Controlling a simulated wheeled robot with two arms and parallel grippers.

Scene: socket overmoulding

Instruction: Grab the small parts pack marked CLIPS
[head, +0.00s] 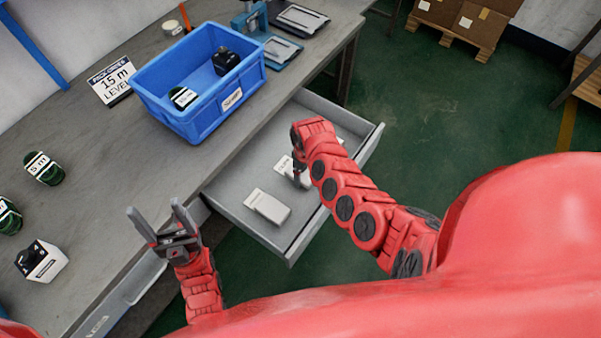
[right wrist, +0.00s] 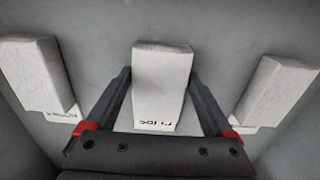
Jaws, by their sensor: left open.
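The white pack marked CLIPS (right wrist: 160,85) lies in the open drawer, its lettering upside down in the right wrist view. My right gripper (right wrist: 158,74) points down into the drawer, open, with one finger on each side of this pack. A narrow gap shows at the left finger; contact at the right finger is unclear. In the head view my right arm partly hides the pack (head: 284,167). My left gripper (head: 160,218) is open and empty, near the table's front edge.
Another white pack (head: 268,207) lies nearer in the drawer (head: 240,190); in the wrist view, white packs flank the marked one on the left (right wrist: 35,75) and right (right wrist: 275,90). A blue bin (head: 195,122) with dark items stands on the table. Green coils (head: 43,169) lie at left.

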